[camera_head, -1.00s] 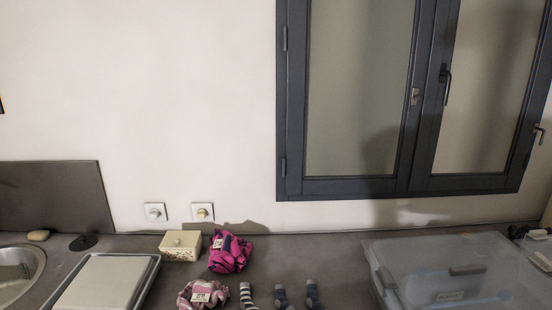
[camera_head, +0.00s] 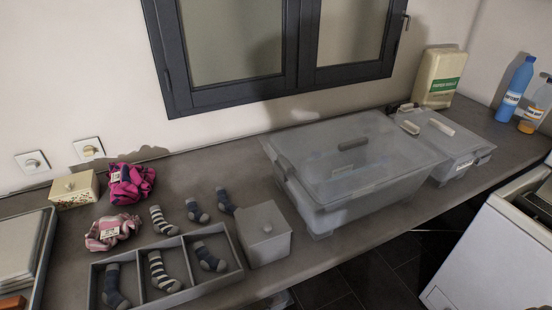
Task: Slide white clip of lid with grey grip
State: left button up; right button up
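A large translucent grey bin (camera_head: 335,205) stands on the counter, with its lid (camera_head: 320,165) on. A dark grey grip (camera_head: 352,144) lies across the top of that lid. A pale clip-like part (camera_head: 284,166) shows faintly at the lid's left edge; I cannot tell whether it is fastened. To the right stands a smaller translucent bin (camera_head: 455,163) with a pale grip (camera_head: 441,127) on its lid. An off-white clip (camera_head: 409,127) is at that bin's left edge, beside the large bin. Neither of my grippers is in view.
Left on the grey counter (camera_head: 180,185) are a divided sock tray (camera_head: 190,238), a grey lidded box (camera_head: 265,235), loose socks and pink clothes (camera_head: 130,182). A carton (camera_head: 437,78) and bottles (camera_head: 515,88) stand at the back right. A white machine (camera_head: 490,250) is front right.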

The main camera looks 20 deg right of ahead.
aim_at(409, 126)
jog(key=z, duration=1.6)
